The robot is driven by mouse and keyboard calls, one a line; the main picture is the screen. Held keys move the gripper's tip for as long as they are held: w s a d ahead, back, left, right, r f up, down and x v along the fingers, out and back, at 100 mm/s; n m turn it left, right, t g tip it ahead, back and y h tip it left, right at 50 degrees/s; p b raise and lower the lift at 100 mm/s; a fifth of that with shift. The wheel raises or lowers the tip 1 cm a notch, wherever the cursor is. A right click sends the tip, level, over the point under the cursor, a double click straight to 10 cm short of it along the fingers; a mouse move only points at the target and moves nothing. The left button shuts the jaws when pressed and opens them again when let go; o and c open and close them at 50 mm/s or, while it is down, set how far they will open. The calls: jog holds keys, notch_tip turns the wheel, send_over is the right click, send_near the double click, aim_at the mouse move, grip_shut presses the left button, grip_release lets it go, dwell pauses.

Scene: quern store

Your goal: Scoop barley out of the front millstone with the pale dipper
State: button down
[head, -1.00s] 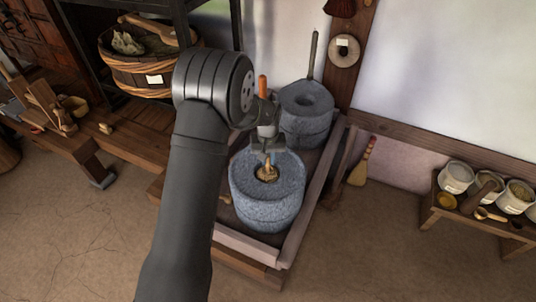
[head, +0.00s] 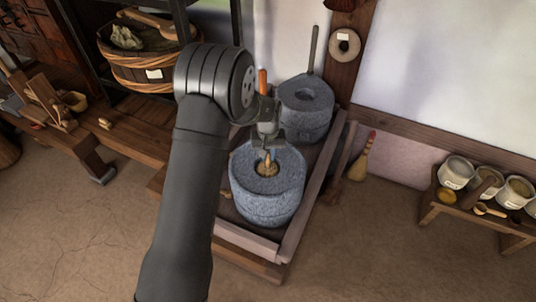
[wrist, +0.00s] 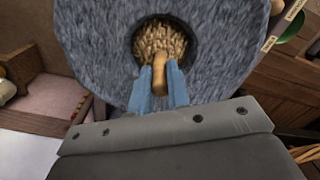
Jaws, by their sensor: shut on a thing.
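The front millstone (head: 288,196) is a round blue-grey stone with a hole in its top. Barley (wrist: 158,38) fills the hole as a heap of pale tan grains. My gripper (head: 267,143) is above the hole, pointing down. Its two blue fingers (wrist: 161,88) are shut on the pale dipper (wrist: 159,74), one finger on each side of the handle. The dipper's handle reaches down to the barley. Its bowl cannot be made out in the wrist view, so I cannot tell whether it holds grain.
A second millstone (head: 306,105) stands close behind, with a tall grey rod. Both stand in a low wooden frame (head: 300,222). A bench with several white pots (head: 455,172) is at the right, a broom (head: 364,160) leans nearby. A basket (head: 150,72) is at the upper left.

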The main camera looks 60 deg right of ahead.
jog(key=shift+r, duration=0.15)
dwell(0.4)
jog(key=shift+r, duration=2.65)
jog(key=shift+w, duration=0.1)
jog(key=w+a+f+n, duration=0.1)
jog(key=w+a+n, duration=0.2)
jog(key=w+a, duration=1.1)
jog(key=w+a+f+n, duration=0.1)
jog(key=w+a+n, duration=0.2)
jog(key=w+a, duration=1.1)
jog(key=w+a+f+n, duration=0.1)
jog(key=w+a+n, duration=0.2)
jog(key=a, duration=1.3)
jog(key=w+a+n, duration=0.3)
jog(key=w+a, duration=0.4)
jog(key=a, duration=1)
jog(key=shift+w+f, duration=0.3)
jog(key=shift+f, duration=0.05)
